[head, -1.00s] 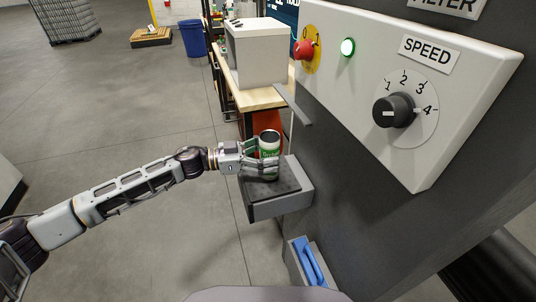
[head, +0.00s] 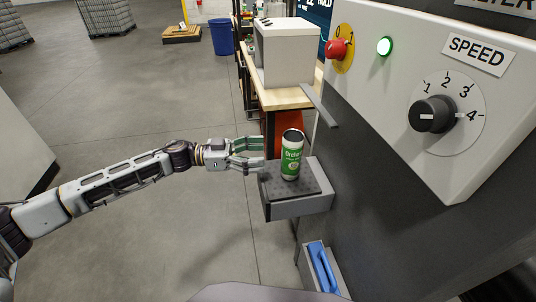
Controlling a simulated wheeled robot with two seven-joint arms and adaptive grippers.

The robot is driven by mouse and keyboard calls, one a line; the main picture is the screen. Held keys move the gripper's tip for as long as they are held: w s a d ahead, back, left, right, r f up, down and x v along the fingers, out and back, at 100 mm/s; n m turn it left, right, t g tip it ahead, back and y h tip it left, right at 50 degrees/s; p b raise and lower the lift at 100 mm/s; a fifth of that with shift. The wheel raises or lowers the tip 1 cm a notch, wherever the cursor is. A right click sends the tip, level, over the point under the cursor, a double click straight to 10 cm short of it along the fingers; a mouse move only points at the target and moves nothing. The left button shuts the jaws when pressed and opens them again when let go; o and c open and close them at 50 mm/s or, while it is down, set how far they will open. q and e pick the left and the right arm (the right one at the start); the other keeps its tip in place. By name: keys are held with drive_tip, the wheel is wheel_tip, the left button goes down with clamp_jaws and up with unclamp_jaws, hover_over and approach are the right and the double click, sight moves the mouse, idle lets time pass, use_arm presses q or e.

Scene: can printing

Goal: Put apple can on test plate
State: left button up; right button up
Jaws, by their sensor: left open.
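A green and white can (head: 291,160) with a dark top stands upright on the dark perforated plate (head: 312,187) of a grey bracket fixed to the machine's side. Its label reads something like "Orchard". My left gripper (head: 262,156) is open and empty, just left of the can, with its fingers pointing at it and a small gap between them. My right gripper is not in view.
The grey machine carries a control panel with a red button (head: 337,48), a lit green lamp (head: 385,46) and a speed knob (head: 433,114). A blue handle (head: 322,268) is below the plate. Behind stands a wooden bench (head: 285,97) with a white box (head: 288,55). Open floor lies left.

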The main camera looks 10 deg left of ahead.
use_arm(q)
drive_tip(key=shift+s+a, duration=0.2)
drive_tip(key=shift+a, duration=1)
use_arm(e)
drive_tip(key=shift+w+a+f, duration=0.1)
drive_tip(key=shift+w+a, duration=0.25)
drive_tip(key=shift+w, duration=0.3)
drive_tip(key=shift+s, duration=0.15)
